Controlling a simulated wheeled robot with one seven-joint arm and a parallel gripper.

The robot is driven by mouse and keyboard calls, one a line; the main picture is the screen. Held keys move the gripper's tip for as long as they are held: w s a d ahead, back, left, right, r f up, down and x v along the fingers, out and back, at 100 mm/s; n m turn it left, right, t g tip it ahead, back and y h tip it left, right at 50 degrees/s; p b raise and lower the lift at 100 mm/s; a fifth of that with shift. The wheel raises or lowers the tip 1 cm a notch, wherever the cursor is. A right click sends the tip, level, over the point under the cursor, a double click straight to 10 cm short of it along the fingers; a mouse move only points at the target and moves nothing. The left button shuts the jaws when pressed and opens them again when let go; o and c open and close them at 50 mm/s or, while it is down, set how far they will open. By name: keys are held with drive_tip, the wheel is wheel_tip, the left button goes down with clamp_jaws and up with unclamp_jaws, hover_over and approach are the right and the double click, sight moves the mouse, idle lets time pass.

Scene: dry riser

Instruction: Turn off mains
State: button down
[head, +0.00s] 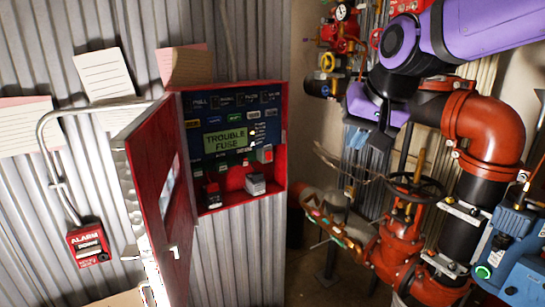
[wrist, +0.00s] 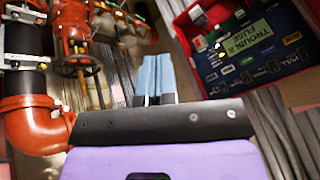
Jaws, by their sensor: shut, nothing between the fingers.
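A red fire panel (head: 283,140) hangs on the corrugated wall, its red door (head: 160,205) swung open to the left. Its display (head: 225,140) reads "TROUBLE FUSE". Below are a grey switch-like part (head: 255,185), a small red and grey one (head: 264,154) and a darker one (head: 213,195). I cannot read which is the mains. My gripper (head: 357,136) is right of the panel, apart from it, in front of the pipes. In the wrist view its blue fingers (wrist: 155,76) are together and empty. The panel (wrist: 245,50) shows there at upper right, tilted.
Red and black pipes (head: 490,130) and a valve handwheel (head: 414,186) stand close at the right, beside my arm. A red alarm box (head: 88,245) and a bent conduit (head: 50,150) are at the left. Paper sheets (head: 100,75) are on the wall.

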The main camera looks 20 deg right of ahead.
drive_tip(key=w+f+m, duration=0.3)
drive_tip(key=w, duration=0.7)
drive_tip(key=w+a+f+m+t, duration=0.1)
drive_tip(key=w+f+m, duration=0.3)
drive_tip(key=w, duration=0.7)
drive_tip(key=w+a+f+m+y, duration=0.1)
drive_tip(key=w+f+m, duration=0.3)
drive_tip(key=w, duration=0.7)
drive_tip(key=shift+w+f, duration=0.2)
approach(270, 158)
wheel_tip(270, 158, down, 5)
drive_tip(key=shift+w+a+f, duration=0.2)
drive_tip(key=shift+w, duration=0.4)
drive_tip(key=shift+w+a+f, duration=0.2)
drive_tip(key=shift+w, duration=0.45)
drive_tip(key=shift+w+a+f, duration=0.15)
drive_tip(key=shift+w, duration=0.45)
drive_tip(key=shift+w+f, duration=0.1)
drive_tip(key=shift+w, duration=0.05)
